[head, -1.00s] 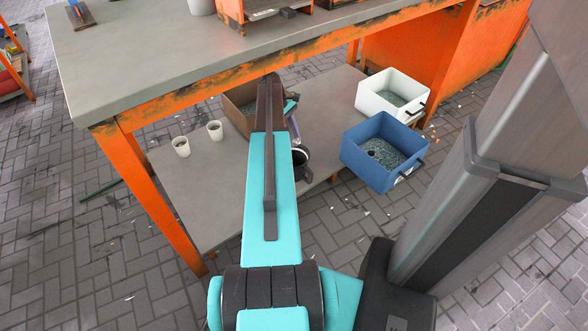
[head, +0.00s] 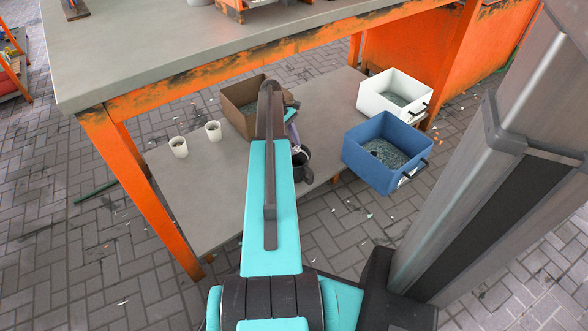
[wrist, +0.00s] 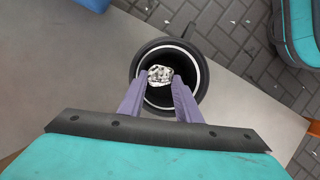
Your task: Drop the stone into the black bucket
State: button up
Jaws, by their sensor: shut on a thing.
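The stone (wrist: 160,74) is a small speckled white and grey lump in the wrist view. My gripper (wrist: 160,82) has its two purple fingers shut on it. The stone shows over the open mouth of the black bucket (wrist: 190,52), a round dark container with a pale inner ring. How high the stone is above or within the rim I cannot tell. In the head view the black bucket (head: 302,163) stands on the lower shelf near its front edge, partly hidden by my arm.
The grey lower shelf (head: 200,200) holds two white cups (head: 179,147) at left, a brown box (head: 240,95) behind my arm, and a blue bin (head: 375,170) and a white bin (head: 375,92) at right. The orange-edged tabletop (head: 200,45) is above.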

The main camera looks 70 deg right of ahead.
jog(key=o, duration=1.1)
jog(key=shift+o, duration=0.2)
jog(key=shift+r, duration=0.15)
jog(key=p+v, duration=0.5)
jog(key=v, duration=0.8)
jog(key=shift+w+r, duration=0.2)
jog(key=shift+w, duration=0.05)
jog(key=shift+s, duration=0.1)
